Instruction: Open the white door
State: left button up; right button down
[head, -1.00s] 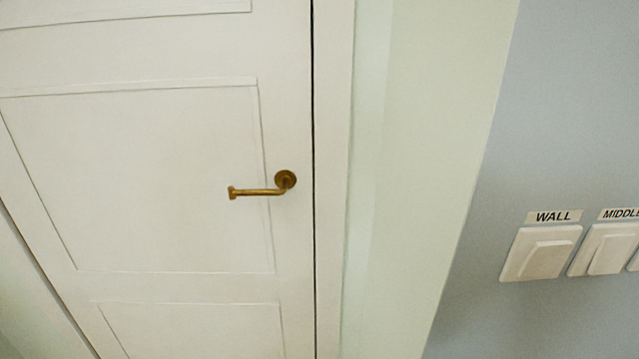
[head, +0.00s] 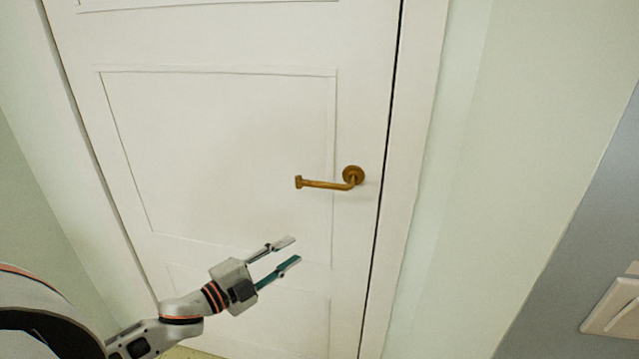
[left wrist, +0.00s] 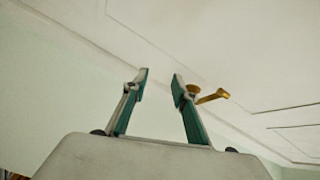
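The white door (head: 220,150) fills the middle of the head view and looks shut, with a thin dark gap along its right edge. Its brass lever handle (head: 328,184) points left from a round plate, level. My left gripper (head: 288,251) is open and empty, below and a little left of the handle in the head view, apart from it. In the left wrist view, the open fingers (left wrist: 160,82) point toward the door, and the handle (left wrist: 210,96) shows just right of the right finger. My right gripper is not in view.
The door frame (head: 410,180) and a pale wall (head: 500,150) stand right of the door. A light switch (head: 617,308) is on the grey wall at far right. Another pale wall (head: 40,190) is at the left.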

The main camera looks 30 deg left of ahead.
aim_at(314, 186)
pick_arm(q)
notch_tip(314, 186, up, 14)
jog(key=w+m+h, duration=0.3)
jog(key=m+h, duration=0.1)
jog(key=m, duration=0.5)
jog(key=shift+n, duration=0.3)
jog(key=p+x, duration=0.1)
jog(key=x, duration=0.4)
jog(key=shift+w+d+r+p, duration=0.1)
jog(key=shift+w+d+p, duration=0.1)
jog(key=shift+d+p, duration=0.1)
jog(key=shift+x, duration=0.8)
jog(key=shift+c, duration=0.4)
grip_shut()
